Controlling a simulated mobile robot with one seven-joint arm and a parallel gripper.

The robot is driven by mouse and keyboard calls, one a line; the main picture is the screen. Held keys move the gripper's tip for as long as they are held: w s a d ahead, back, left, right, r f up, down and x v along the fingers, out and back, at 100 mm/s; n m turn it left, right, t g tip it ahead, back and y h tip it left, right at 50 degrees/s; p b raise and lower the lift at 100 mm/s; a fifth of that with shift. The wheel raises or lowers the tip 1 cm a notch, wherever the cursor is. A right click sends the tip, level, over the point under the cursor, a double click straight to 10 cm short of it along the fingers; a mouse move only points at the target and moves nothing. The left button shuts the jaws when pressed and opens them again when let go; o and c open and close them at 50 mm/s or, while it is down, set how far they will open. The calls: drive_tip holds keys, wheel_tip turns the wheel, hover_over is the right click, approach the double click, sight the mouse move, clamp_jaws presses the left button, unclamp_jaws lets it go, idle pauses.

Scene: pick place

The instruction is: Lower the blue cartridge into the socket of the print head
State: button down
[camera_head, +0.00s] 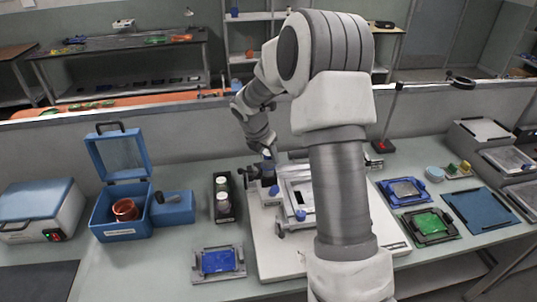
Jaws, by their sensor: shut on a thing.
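My gripper (267,160) hangs down at the end of my arm, over the left end of the white printer (298,182) on the bench. It is shut on a small blue piece, the blue cartridge (274,190), as far as this small view shows. A dark and grey part beside it looks like the print head (252,174). The gripper and cartridge are right at this part. The socket is hidden, and I cannot tell whether the cartridge touches it or is inside. My own arm covers the right part of the printer.
A framed blue screen (218,262) lies in front. Green and blue framed screens (430,224) lie at right.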

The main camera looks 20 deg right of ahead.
drive_tip(key=shift+f+b, duration=0.35)
drive_tip(key=shift+f, duration=0.5)
idle(0.5)
drive_tip(key=shift+c, duration=1.5)
unclamp_jaws()
drive_tip(key=c, duration=0.4)
drive_tip(key=shift+r+p, duration=3.35)
drive_tip(key=shift+r, duration=0.15)
